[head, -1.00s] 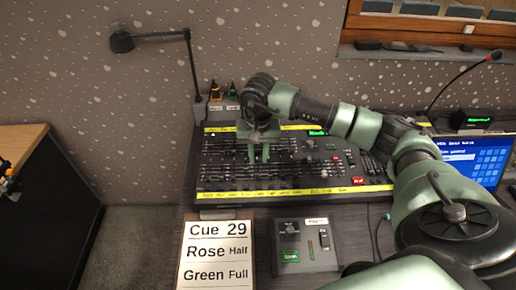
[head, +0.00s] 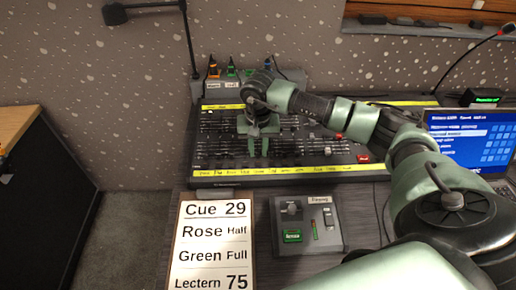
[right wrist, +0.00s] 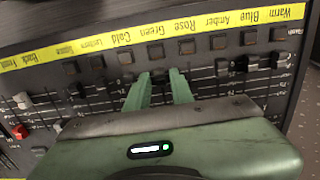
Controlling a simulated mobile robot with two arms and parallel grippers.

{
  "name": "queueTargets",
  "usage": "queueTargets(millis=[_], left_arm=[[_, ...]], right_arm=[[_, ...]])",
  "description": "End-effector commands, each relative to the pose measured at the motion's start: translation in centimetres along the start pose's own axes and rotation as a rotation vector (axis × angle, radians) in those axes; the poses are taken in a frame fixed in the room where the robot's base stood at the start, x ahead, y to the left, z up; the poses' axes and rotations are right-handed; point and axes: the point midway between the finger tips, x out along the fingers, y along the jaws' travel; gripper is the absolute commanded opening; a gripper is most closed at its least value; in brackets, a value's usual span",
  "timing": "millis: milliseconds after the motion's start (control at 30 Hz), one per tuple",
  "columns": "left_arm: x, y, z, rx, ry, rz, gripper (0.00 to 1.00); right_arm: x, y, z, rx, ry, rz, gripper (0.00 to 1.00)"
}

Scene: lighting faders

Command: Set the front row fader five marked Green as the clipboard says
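The lighting console (head: 345,145) has rows of faders and a yellow label strip (head: 225,173) along its near edge. In the right wrist view the strip is upside down, and the Green label (right wrist: 158,30) sits between Rose and Cold. My right gripper (head: 258,155) points down over the front row. In the right wrist view its two fingers (right wrist: 161,73) are apart, in line with the Green label. The clipboard (head: 212,240) reads Cue 29, Rose Half, Green Full, Lectern 75. My left gripper is not in view.
A small grey control box (head: 330,240) stands right of the clipboard. A laptop (head: 470,140) is at the right, and a lamp (head: 187,40) rises behind the console's left end. Neighbouring faders (right wrist: 260,63) lie close to the fingers. Dark desk surface shows around the box.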

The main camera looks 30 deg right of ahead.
Motion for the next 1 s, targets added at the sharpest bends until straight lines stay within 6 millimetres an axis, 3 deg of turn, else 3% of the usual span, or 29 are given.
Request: queueTargets(millis=[167, 300, 533, 1000], left_arm=[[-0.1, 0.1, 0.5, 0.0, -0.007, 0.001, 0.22], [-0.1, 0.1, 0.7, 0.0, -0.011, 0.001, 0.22], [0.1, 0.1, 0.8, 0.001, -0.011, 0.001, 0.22], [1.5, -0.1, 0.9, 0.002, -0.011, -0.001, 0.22]], right_arm=[[-0.1, 0.0, 0.0, 0.0, 0.0, 0.0, 0.23], [-0.1, 0.0, 0.0, 0.0, 0.0, 0.0, 0.0], [0.0, 0.0, -0.2, 0.001, 0.001, 0.0, 0.0], [0.0, -0.1, -2.5, 0.001, 0.001, -0.002, 0.0]])
